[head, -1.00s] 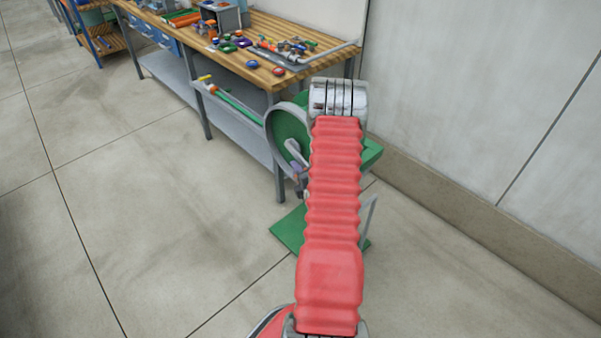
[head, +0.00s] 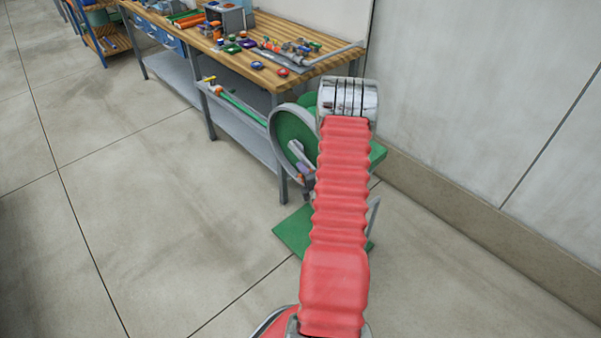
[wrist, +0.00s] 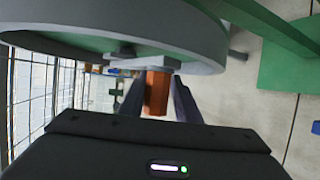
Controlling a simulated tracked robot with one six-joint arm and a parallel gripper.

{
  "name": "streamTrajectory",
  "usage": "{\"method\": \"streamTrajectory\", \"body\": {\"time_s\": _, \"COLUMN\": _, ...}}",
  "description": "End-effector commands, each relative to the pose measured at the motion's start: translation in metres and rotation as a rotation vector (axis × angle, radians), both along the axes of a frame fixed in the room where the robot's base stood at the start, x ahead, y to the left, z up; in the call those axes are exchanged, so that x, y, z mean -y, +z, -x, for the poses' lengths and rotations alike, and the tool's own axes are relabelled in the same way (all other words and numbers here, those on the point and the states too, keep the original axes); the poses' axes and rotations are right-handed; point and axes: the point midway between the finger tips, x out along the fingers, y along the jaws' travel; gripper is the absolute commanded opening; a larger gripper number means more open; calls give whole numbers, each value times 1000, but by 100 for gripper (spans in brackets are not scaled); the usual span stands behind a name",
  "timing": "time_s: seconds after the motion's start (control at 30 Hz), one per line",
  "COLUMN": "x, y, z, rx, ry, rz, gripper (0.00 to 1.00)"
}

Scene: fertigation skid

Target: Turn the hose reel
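The hose reel stands beside the bench. Its green disc with a grey rim (head: 287,130) shows left of my arm in the head view. A pale crank arm (head: 298,152) crosses the disc's face. In the wrist view the reel's grey rim (wrist: 205,45) fills the top. An orange-brown crank handle (wrist: 157,92) points toward the wrist camera. My gripper (wrist: 158,95) has one dark finger on each side of the handle, with no clear gap, and looks shut on it. In the head view my arm hides part of the reel, and the fingers show only small.
A wooden workbench (head: 283,80) with small parts and tools stands behind the reel. A hose wand (head: 237,102) runs from the bench side toward the reel. The reel's green base (head: 292,232) is on the floor. A wall (head: 480,90) is on the right. The left floor is clear.

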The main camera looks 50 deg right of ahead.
Motion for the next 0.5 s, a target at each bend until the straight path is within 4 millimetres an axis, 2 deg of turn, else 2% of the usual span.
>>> {"method": "streamTrajectory", "body": {"time_s": 0.5, "x": 2, "y": 6, "z": -4, "rx": 11, "ry": 3, "rz": 11, "gripper": 30}}
